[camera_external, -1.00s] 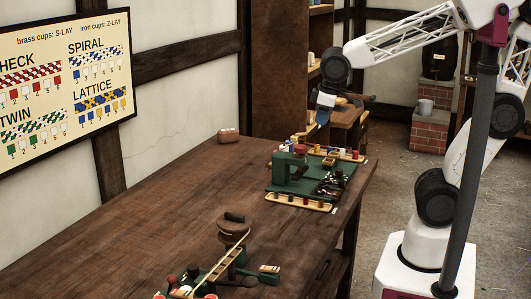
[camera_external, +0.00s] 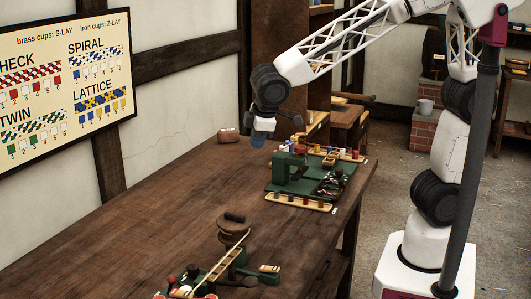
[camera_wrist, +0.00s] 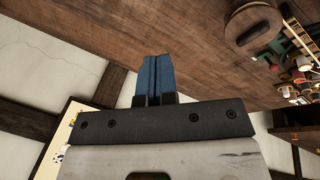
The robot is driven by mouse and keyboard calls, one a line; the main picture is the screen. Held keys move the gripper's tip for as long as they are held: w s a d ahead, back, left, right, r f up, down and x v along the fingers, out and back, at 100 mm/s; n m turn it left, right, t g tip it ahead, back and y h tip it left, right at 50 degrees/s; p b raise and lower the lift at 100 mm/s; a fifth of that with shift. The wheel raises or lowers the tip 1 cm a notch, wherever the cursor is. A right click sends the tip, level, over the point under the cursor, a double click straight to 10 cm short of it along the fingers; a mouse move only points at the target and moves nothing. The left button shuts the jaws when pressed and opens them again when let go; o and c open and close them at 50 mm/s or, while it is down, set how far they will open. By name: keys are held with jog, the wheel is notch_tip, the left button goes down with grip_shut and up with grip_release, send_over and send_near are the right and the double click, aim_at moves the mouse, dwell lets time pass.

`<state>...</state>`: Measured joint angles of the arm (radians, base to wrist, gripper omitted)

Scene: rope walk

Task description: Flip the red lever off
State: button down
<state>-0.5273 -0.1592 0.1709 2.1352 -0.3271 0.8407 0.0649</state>
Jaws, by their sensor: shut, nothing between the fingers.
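My gripper (camera_external: 258,140) hangs over the far part of the table, left of the green machine (camera_external: 290,168), and touches nothing that I can see. Its blue fingers are closed together and empty in the wrist view (camera_wrist: 158,78). I cannot make out a red lever with certainty. Small red parts show on and around the green machine and at the near rig, too small to tell apart. The near rig has a round brown wooden top (camera_external: 233,226) and a slanted light strip (camera_external: 222,266). That round top also shows at the upper right of the wrist view (camera_wrist: 253,24).
The brown table (camera_external: 150,235) has wide bare room at the left and middle. A small reddish-brown block (camera_external: 228,136) lies at its far edge by the wall. A tray of coloured pegs (camera_external: 300,202) lies before the green machine. A pattern board (camera_external: 65,85) hangs on the wall.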

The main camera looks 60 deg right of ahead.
jog(key=w+a+f+n, duration=0.2)
jog(key=a+f, duration=0.1)
jog(key=a, duration=0.9)
jog(key=n+t, duration=0.2)
jog(key=n, duration=0.4)
send_near(171, 286)
jog(key=shift+y, duration=0.3)
jog(key=s+r, duration=0.3)
jog(key=shift+s+d+r, duration=0.1)
jog(key=shift+s+r, duration=0.2)
jog(key=shift+r, duration=0.1)
jog(key=shift+m, duration=0.3)
jog(key=shift+x, duration=5.05)
jog(key=shift+s, duration=0.2)
